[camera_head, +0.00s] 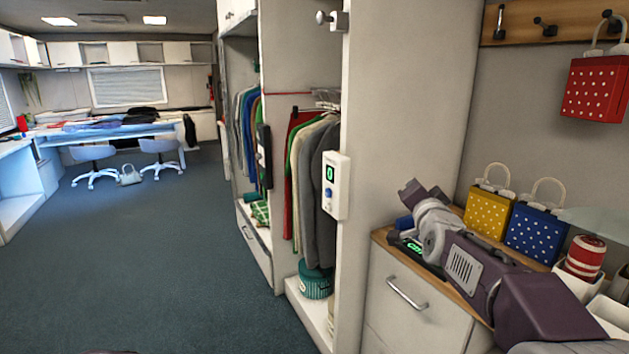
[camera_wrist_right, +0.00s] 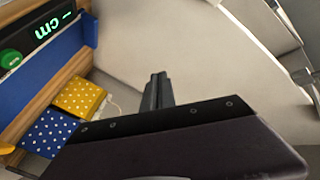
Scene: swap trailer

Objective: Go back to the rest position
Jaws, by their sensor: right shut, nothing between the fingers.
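My right arm comes in from the right in the head view and reaches over the wooden counter top. My right gripper (camera_head: 412,192) is at the arm's far end, above the counter's left part and in front of the pale wardrobe side. In the right wrist view the fingers of the right gripper (camera_wrist_right: 158,92) are together with nothing between them. My left gripper is not in view.
Under my right arm stands a device with a green display (camera_head: 413,246) and blue part. A yellow dotted bag (camera_head: 488,212) and blue dotted bag (camera_head: 536,230) stand beside the arm. A red bag (camera_head: 594,92) hangs above. Open floor (camera_head: 160,260) lies left.

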